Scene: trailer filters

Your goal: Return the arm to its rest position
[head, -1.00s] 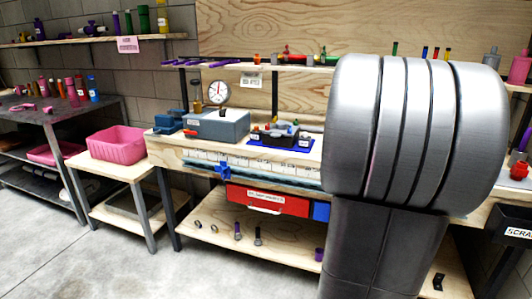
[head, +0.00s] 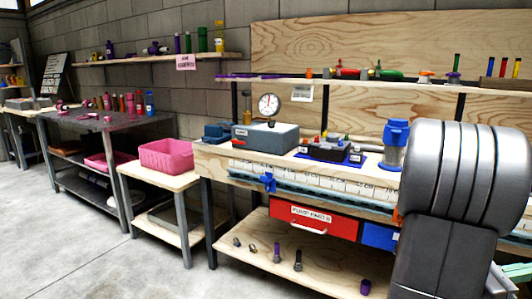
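A large grey ribbed arm link of mine (head: 450,185) fills the right side of the head view, in front of the workbench. My gripper is not in view, so I cannot see whether it holds anything. The workbench (head: 225,160) stands behind the arm. A clear filter housing with a blue top (head: 396,140) stands upright on the bench just left of my arm link. The arm link hides the bench's right part.
On the bench are a grey box with a gauge (head: 265,138) and a black tray on a blue mat (head: 335,150). A red drawer (head: 310,220) hangs below. A pink bin (head: 166,155) sits on a low side table. The floor (head: 60,235) at left is clear.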

